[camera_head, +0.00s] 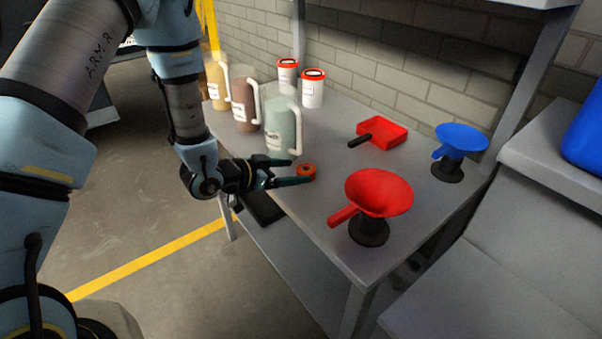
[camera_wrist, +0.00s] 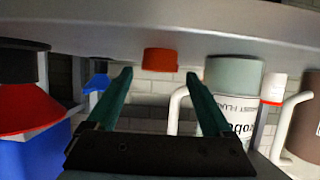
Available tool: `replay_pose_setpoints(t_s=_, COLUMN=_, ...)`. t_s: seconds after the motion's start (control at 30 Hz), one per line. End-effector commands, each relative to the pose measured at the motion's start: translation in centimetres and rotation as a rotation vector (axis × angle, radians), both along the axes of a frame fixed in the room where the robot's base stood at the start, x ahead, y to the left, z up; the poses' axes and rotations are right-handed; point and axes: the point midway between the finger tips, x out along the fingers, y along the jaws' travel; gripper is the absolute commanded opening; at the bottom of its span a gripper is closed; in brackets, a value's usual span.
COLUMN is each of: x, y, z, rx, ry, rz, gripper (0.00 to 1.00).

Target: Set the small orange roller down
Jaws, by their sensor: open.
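A red funnel (camera_head: 378,190) and a blue funnel (camera_head: 461,138) stand on black bases to the right. A red tray (camera_head: 384,132) and two white tubs (camera_head: 313,92) lie farther back.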

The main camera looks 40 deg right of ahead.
Motion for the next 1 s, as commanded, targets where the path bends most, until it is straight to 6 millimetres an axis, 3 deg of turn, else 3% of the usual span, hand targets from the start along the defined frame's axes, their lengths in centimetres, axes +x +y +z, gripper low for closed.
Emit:
replay_pose_setpoints(t_s=0.2, x=0.4, y=4.4, z=1.6, rx=-0.001, ry=-0.001, rz=0.004, gripper=0.85)
replay_pose_setpoints(t_s=0.4, x=0.5, y=6.8, z=2.8, rx=-0.001, ry=0.000, rz=0.002, gripper=0.85)
replay_pose_setpoints(t_s=0.77, x=0.7, y=7.6, z=3.3, rx=0.004, ry=-0.003, rz=0.007, gripper=0.85)
replay_pose_setpoints(t_s=0.87, x=2.7, y=8.6, z=3.4, rx=0.052, ry=-0.025, rz=0.070, gripper=0.85)
replay_pose_setpoints(t_s=0.97, x=7.2, y=11.5, z=3.6, rx=0.167, ry=-0.057, rz=0.221, gripper=0.85)
replay_pose_setpoints(t_s=1.0, x=9.3, y=13.5, z=3.9, rx=0.230, ry=-0.064, rz=0.304, gripper=0.85)
